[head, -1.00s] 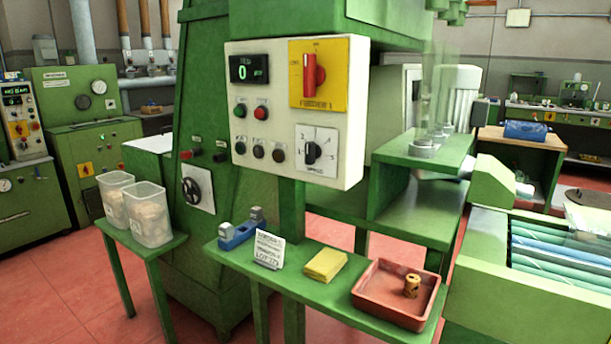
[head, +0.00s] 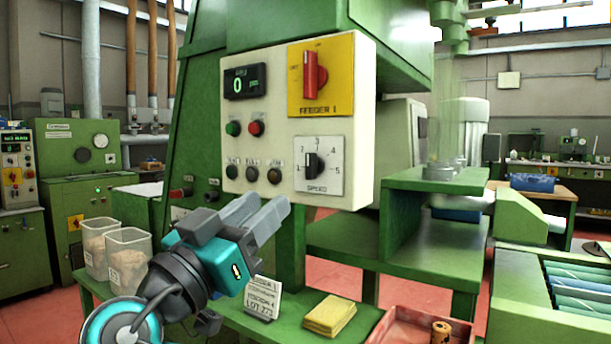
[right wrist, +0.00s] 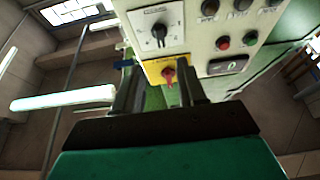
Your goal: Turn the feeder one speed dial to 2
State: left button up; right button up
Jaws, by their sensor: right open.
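The speed dial (head: 313,166) is a black knob on a pale square plate marked 1 to 5, low on the cream control panel (head: 361,110). Its exact setting is too small to read surely. Above it, a red switch (head: 315,76) sits on a yellow plate labelled FEEDER 1. My right gripper (head: 268,203) is open and empty, below and left of the dial, apart from it. In the right wrist view the panel appears upside down, with the dial (right wrist: 159,31) beyond the fingertips and the red switch (right wrist: 168,75) between the fingers. My left gripper is out of view.
A display (head: 245,82) reads 0. Below are a lot card (head: 262,297), a yellow pad (head: 329,316) and a red tray (head: 385,335) with a cork.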

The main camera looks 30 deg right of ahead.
aim_at(308, 166)
jog(key=x, duration=1.1)
jog(key=shift+w+d, duration=0.2)
jog(key=shift+d, duration=0.1)
jog(key=c, duration=0.7)
